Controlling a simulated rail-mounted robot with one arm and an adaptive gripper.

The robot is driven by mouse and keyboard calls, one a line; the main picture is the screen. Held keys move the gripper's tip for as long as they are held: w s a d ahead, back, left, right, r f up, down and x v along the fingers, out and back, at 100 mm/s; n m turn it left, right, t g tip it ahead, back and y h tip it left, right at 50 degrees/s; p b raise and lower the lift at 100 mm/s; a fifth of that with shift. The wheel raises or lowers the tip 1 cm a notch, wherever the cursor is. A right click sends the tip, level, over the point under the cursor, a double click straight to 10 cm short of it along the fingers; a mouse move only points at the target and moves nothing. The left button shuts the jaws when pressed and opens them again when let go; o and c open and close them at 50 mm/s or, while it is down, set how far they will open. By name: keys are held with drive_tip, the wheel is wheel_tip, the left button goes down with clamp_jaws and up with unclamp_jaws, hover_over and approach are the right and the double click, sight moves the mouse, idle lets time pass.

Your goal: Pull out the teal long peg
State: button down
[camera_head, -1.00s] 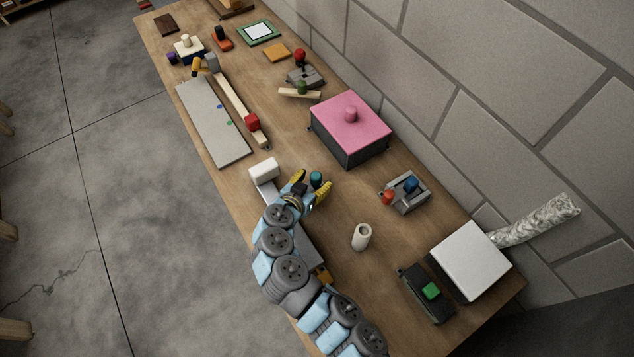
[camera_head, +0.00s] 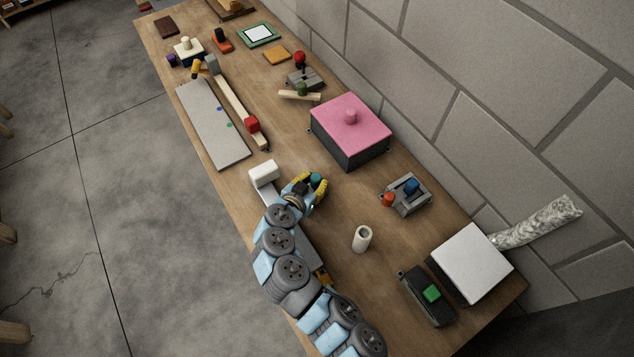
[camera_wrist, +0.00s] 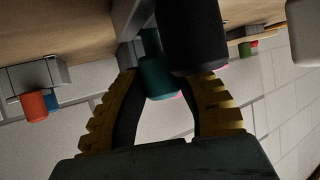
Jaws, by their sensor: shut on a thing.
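The teal peg (camera_head: 316,180) shows as a short round teal end between the yellow fingers of my gripper (camera_head: 312,185). In the wrist view the teal peg (camera_wrist: 158,77) is between the fingertips, close to the left one. My gripper (camera_wrist: 167,82) is closed in on it. A dark cylinder (camera_wrist: 190,35) stands in front of part of the peg in the wrist view. What the peg sits in is mostly hidden by my gripper and arm.
A white block (camera_head: 263,172) is just left of my gripper. A pink-lidded box (camera_head: 350,122) stands behind it toward the wall. A grey fixture with red and blue knobs (camera_head: 408,194) and a cream tube (camera_head: 362,238) are to the right.

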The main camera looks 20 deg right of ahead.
drive_tip(key=shift+r+p, duration=0.35)
drive_tip(key=shift+r, duration=0.75)
idle(0.6)
drive_tip(key=shift+r+p, duration=0.8)
drive_tip(key=shift+r, duration=2.15)
